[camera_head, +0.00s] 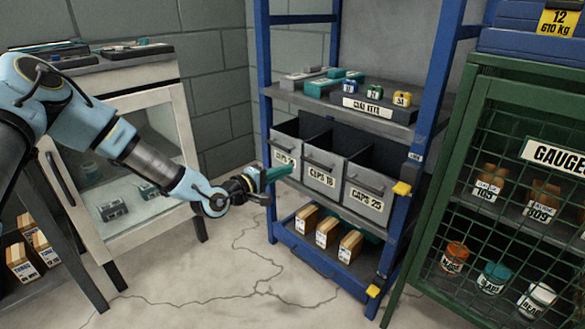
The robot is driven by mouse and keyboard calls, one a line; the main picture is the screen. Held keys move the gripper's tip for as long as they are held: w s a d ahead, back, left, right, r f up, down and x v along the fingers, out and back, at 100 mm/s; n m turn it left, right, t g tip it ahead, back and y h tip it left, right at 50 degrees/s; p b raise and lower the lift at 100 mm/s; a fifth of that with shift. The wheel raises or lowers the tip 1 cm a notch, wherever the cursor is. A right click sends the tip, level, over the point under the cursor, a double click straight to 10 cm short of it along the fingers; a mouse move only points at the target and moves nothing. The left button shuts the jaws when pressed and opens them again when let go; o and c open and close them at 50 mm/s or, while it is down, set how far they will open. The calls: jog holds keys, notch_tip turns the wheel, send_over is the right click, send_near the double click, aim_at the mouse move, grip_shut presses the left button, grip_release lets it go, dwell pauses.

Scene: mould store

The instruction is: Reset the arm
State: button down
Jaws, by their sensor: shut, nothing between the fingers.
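My light-blue arm (95,125) reaches from the left edge toward the middle of the picture. My gripper (264,188) is at its end, in front of the left grey bin (285,150) of the blue rack. The gripper is shut and empty. A teal piece (278,173) shows right beside the fingers, overlapping the bin's front. I cannot tell whether it touches them or what it rests on.
The blue rack (262,75) holds labelled bins, a "coal keys" block (375,107) and boxes (327,225) below. A white glass-fronted cabinet (185,130) stands at left, a green mesh cabinet (470,100) at right. Cracked floor (235,290) is clear in front.

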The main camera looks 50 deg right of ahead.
jog(key=shift+w+a+r, duration=0.1)
jog(key=shift+a+r, duration=0.05)
jog(key=shift+a, duration=0.65)
jog(key=shift+a+r, duration=0.2)
jog(key=shift+a, duration=0.65)
jog(key=shift+w+a+r, duration=0.1)
jog(key=shift+a+r, duration=0.05)
jog(key=shift+a, duration=0.65)
